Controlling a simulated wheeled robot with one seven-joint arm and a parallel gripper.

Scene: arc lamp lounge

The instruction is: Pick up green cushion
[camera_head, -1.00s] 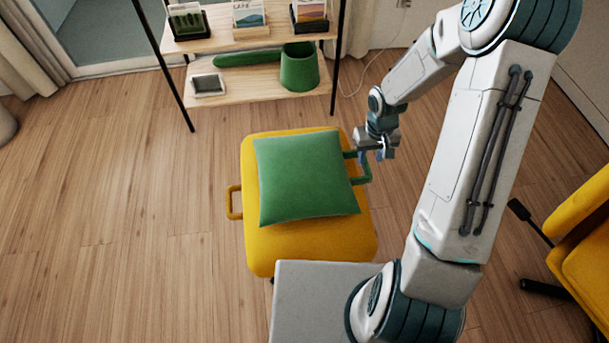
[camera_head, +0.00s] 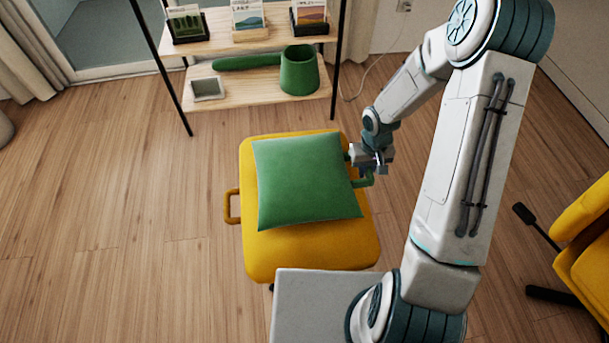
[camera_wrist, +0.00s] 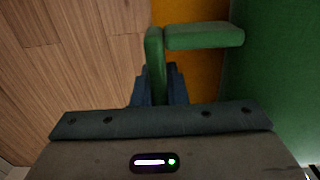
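The green cushion (camera_head: 305,180) lies on a yellow stool (camera_head: 310,258). A green loop handle (camera_head: 366,181) sticks out from its right side. My gripper (camera_head: 370,168) is at this handle, right of the cushion. In the wrist view, one bar of the handle (camera_wrist: 155,60) runs between the blue fingers of my gripper (camera_wrist: 160,88), which look closed against both sides of it. The cushion body (camera_wrist: 280,75) shows at the right of that view. The lower finger parts are partly hidden by the gripper body.
A yellow handle (camera_head: 232,206) sticks out from the stool's left side. A shelf (camera_head: 240,105) with a green pot (camera_head: 299,70) stands behind. A yellow chair (camera_head: 585,245) is at the right. The wooden floor at the left is clear.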

